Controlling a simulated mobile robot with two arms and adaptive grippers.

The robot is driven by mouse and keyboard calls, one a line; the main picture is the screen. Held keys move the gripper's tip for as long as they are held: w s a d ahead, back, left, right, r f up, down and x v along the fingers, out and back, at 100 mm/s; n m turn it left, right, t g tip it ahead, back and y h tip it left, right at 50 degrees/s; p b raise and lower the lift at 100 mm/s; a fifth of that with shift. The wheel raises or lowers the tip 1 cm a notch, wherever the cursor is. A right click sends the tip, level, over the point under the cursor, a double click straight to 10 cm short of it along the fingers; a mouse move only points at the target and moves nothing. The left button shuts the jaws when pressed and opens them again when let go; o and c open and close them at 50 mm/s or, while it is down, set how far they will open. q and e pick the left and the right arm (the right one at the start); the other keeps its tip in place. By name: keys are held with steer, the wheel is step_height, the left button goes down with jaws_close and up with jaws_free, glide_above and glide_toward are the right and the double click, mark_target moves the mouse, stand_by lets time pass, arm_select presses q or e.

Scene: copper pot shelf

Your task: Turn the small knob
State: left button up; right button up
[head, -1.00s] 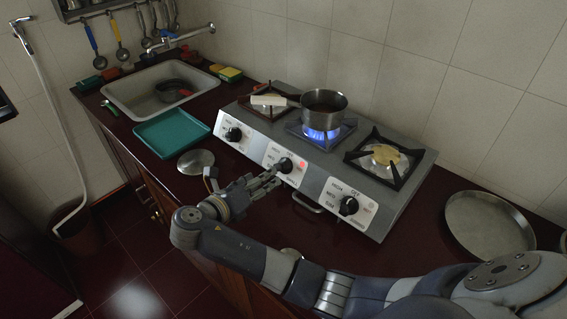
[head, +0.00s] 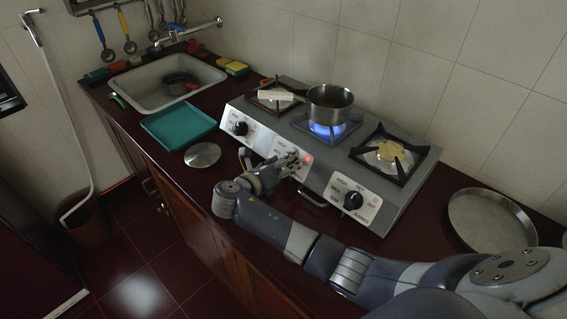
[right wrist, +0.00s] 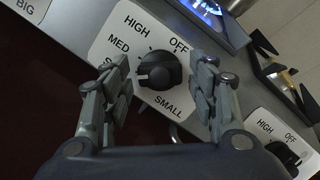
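The small knob (right wrist: 158,70) is a round black dial on the middle white panel, which is marked SMALL below it and HIGH, MED and OFF around it. Its raised grip looks roughly sideways in the right wrist view. My right gripper (right wrist: 163,78) is open, with one finger on each side of the knob and a visible gap to both. In the head view my right gripper (head: 289,163) is in front of the middle panel and largely hides the knob. My left gripper is not in view.
A blue flame (head: 327,129) burns under a saucepan (head: 329,101) on the middle burner. Other knobs sit left (head: 240,128) and right (head: 353,200) on the stove. A handle (head: 311,199) juts from the stove front. A teal tray (head: 178,124) and round lid (head: 202,155) lie to the left.

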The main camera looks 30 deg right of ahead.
steer(key=c, duration=0.7)
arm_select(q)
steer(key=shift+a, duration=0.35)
arm_select(e)
steer(key=shift+o, duration=0.2)
